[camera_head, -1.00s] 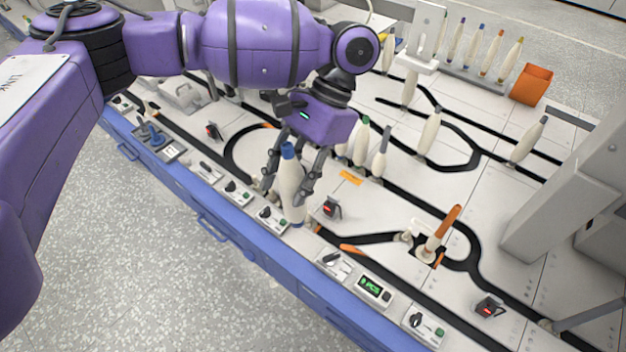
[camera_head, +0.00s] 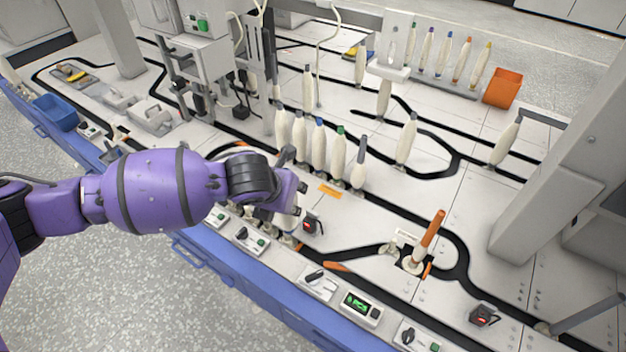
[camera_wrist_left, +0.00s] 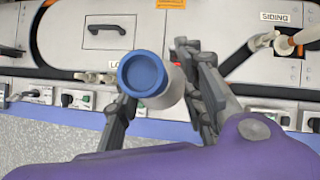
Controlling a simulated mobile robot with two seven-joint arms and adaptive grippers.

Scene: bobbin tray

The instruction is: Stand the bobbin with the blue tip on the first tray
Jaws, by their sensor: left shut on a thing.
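My left gripper (camera_head: 290,208) is shut on a pale bobbin with a blue tip. In the left wrist view the round blue tip (camera_wrist_left: 143,73) sits between the two dark fingers (camera_wrist_left: 160,88), pointing toward the camera. In the head view my forearm and wrist hide most of this bobbin; a pale lower part (camera_head: 286,222) shows below the gripper, near the table's front edge. Whether its foot touches anything is hidden. I cannot tell which tray is the first one. My right gripper is not in view.
Several upright bobbins stand in a row behind my gripper, including a green-tipped one (camera_head: 338,155). A small black and red device (camera_head: 312,224) is just right of it. A grey pillar (camera_head: 545,150) blocks the right.

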